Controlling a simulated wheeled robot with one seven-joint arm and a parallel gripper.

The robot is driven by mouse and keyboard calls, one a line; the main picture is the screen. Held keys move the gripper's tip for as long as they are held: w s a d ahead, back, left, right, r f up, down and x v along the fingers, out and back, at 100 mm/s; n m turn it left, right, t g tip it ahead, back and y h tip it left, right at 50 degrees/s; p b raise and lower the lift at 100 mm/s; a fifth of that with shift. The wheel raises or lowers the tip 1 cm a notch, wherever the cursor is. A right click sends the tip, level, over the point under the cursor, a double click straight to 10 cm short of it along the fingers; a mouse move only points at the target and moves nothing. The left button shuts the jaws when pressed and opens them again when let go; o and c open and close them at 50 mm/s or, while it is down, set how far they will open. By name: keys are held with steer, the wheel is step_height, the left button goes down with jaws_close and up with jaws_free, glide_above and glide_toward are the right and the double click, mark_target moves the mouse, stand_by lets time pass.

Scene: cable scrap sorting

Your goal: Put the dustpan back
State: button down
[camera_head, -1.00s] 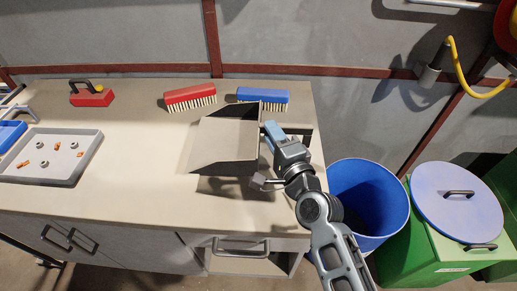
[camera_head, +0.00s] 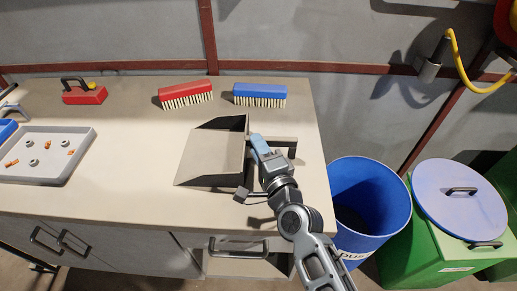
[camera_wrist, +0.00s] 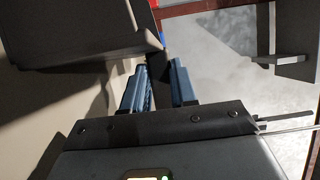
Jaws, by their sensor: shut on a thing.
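The grey dustpan (camera_head: 210,157) is at the right part of the workbench top, in front of the brushes, its open mouth to the left. Its handle (camera_head: 285,142) shows behind and to the right of my gripper. My gripper (camera_head: 259,143) is at the dustpan's right side, shut on the handle. In the wrist view the dustpan (camera_wrist: 85,30) fills the upper left, and the blue fingers (camera_wrist: 160,85) are close around a dark part of the handle. The dustpan looks at or just above the bench top; I cannot tell if it touches.
A red brush (camera_head: 186,92) and a blue brush (camera_head: 260,94) stand at the back of the workbench (camera_head: 120,150). A grey tray (camera_head: 88,148) with small parts lies left. A blue bin (camera_head: 370,180) and a green bin (camera_head: 425,255) stand right of the bench.

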steer(key=shift+f, duration=0.1)
steer(key=c, duration=1.4)
jaws_free()
steer(key=shift+f, duration=0.1)
steer(key=o, duration=0.5)
steer(key=shift+r, duration=0.25)
steer(key=v, duration=1.1)
steer(key=shift+f+b, duration=0.15)
steer(key=shift+b, duration=0.15)
steer(key=shift+s+d, duration=0.2)
steer(key=shift+s, duration=0.3)
